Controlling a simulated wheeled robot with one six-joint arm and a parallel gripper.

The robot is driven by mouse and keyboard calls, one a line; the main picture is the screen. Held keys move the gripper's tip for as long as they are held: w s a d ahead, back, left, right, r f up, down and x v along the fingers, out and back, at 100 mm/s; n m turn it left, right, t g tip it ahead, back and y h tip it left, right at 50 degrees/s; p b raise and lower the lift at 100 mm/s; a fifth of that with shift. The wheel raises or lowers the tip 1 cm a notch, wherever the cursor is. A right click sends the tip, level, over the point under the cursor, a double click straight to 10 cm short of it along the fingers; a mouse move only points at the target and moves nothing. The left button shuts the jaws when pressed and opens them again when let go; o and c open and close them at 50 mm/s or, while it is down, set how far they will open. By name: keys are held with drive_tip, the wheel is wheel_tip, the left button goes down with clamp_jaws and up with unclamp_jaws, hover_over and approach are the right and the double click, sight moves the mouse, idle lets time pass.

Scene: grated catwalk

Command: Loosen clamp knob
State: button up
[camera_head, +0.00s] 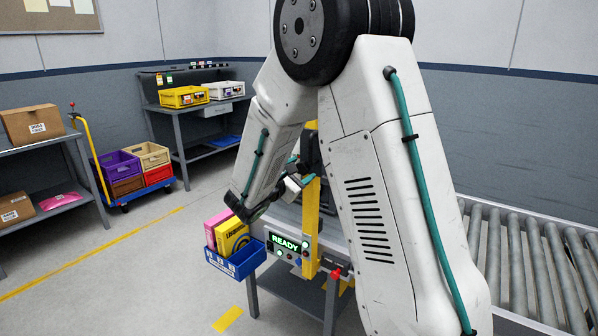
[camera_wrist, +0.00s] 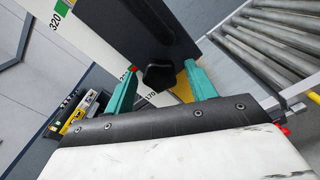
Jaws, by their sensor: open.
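The clamp knob (camera_wrist: 160,77) is a dark, lobed knob on the lower end of a black block (camera_wrist: 150,35) in the wrist view. The block sits across a white scale (camera_wrist: 82,38) with printed numbers and green and red marks. My gripper (camera_wrist: 160,69) is open, with one teal finger on each side of the knob and visible gaps between. I cannot tell how deep the fingers reach relative to it. In the head view my gripper (camera_head: 301,169) is beside a yellow post (camera_head: 312,215) with a dark part near its top; the knob is not discernible there.
A bench at the post carries a panel lit "READY" (camera_head: 286,244) and a blue bin (camera_head: 236,262) with pink and yellow boxes. A roller conveyor (camera_head: 530,255) lies to the right. A cart with crates (camera_head: 130,203) and shelves stand at left; the floor between is clear.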

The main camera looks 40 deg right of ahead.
drive_tip(key=c, duration=1)
drive_tip(key=shift+n, duration=0.3)
drive_tip(key=n, duration=0.9)
drive_tip(key=shift+n, duration=0.4)
drive_tip(key=n, duration=0.3)
drive_tip(key=shift+n, duration=0.3)
drive_tip(key=n, duration=0.3)
drive_tip(key=shift+n, duration=0.3)
drive_tip(key=n, duration=0.6)
drive_tip(key=shift+n, duration=0.3)
